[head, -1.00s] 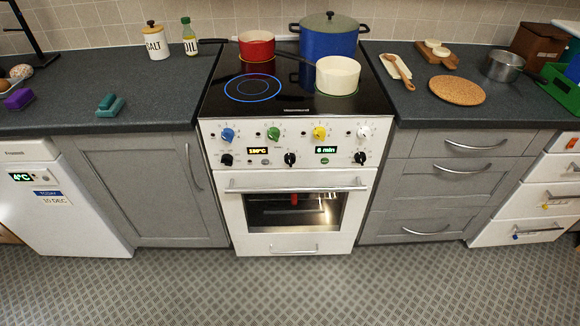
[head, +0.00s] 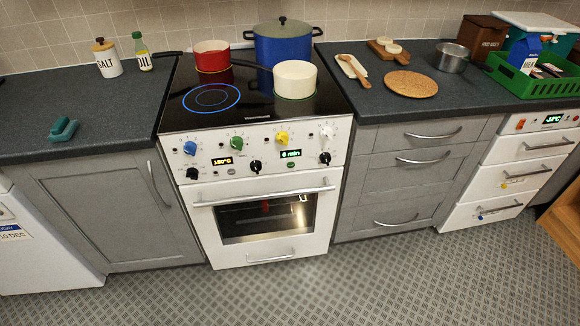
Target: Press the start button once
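The white oven (head: 265,222) stands in the middle, below a black cooktop. Its front panel carries a row of coloured knobs, black knobs and two lit displays. The left display (head: 221,161) appears to read 180°C and the right display (head: 291,153) appears to read 6 min. A small green button (head: 291,164) sits just under the right display; any lettering on it is too small to read. The oven door is closed, with a lit window. Neither of my grippers is in view.
A red pan (head: 211,58), blue pot (head: 283,45) and white pan (head: 295,80) stand on the cooktop. A white drawer unit (head: 511,170) with a display is at right. Grey cabinets flank the oven. The patterned floor (head: 300,290) before it is clear.

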